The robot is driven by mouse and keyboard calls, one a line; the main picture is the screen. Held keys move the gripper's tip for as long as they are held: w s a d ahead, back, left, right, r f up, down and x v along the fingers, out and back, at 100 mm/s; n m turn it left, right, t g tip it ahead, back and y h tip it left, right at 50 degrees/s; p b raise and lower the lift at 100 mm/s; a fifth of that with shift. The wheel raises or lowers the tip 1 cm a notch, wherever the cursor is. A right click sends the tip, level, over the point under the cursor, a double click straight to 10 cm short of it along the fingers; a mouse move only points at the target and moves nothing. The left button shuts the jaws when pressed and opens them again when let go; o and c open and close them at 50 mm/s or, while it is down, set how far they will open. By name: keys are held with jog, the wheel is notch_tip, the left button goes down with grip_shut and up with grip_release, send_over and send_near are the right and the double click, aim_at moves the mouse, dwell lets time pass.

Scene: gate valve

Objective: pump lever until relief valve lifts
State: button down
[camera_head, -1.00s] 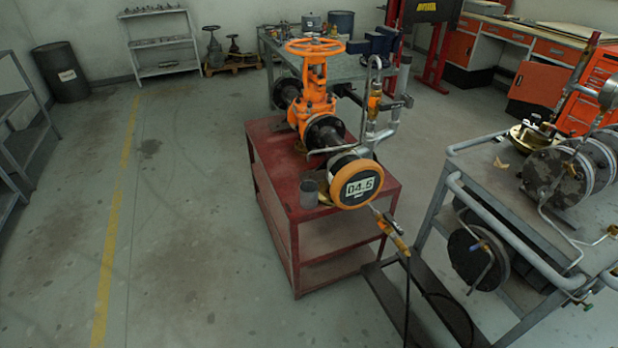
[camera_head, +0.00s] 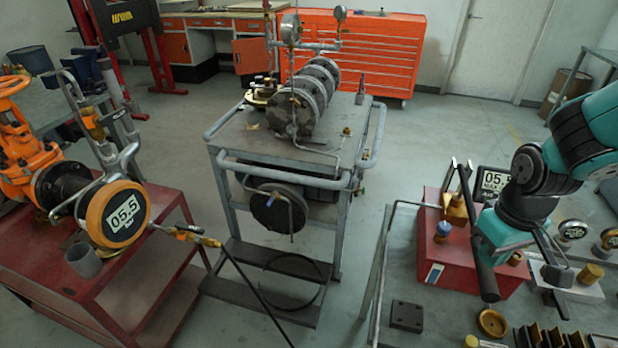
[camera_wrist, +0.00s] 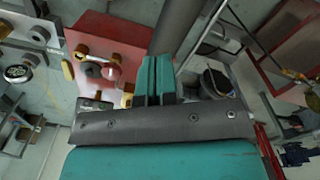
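The red pump box (camera_head: 460,262) stands on the bench at right, with a brass fitting (camera_head: 455,208) on top. Its long dark lever (camera_head: 477,225) stands steeply tilted; it also shows in the wrist view (camera_wrist: 180,28). My gripper (camera_head: 482,238) is at the lever. In the wrist view its teal fingers (camera_wrist: 157,62) are together with a thin gap; the lever appears beyond them, not between them. I cannot tell whether they touch. The orange gate valve (camera_head: 20,155) is at left. A brass-bodied fitting (camera_head: 92,122) stands on the pipe behind.
A display box (camera_head: 494,183) marked MAX stands behind the lever. A grey cart (camera_head: 225,135) with flanges and gauges is in the middle. A hose (camera_head: 258,290) crosses the floor from the valve's coupling. A dark block (camera_head: 406,316) and several small parts lie on the bench.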

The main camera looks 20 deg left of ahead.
notch_tip(320, 180, down, 7)
jog(key=b, duration=0.4)
notch_tip(320, 180, up, 14)
jog(key=p, duration=1.1)
jog(key=shift+f, duration=0.4)
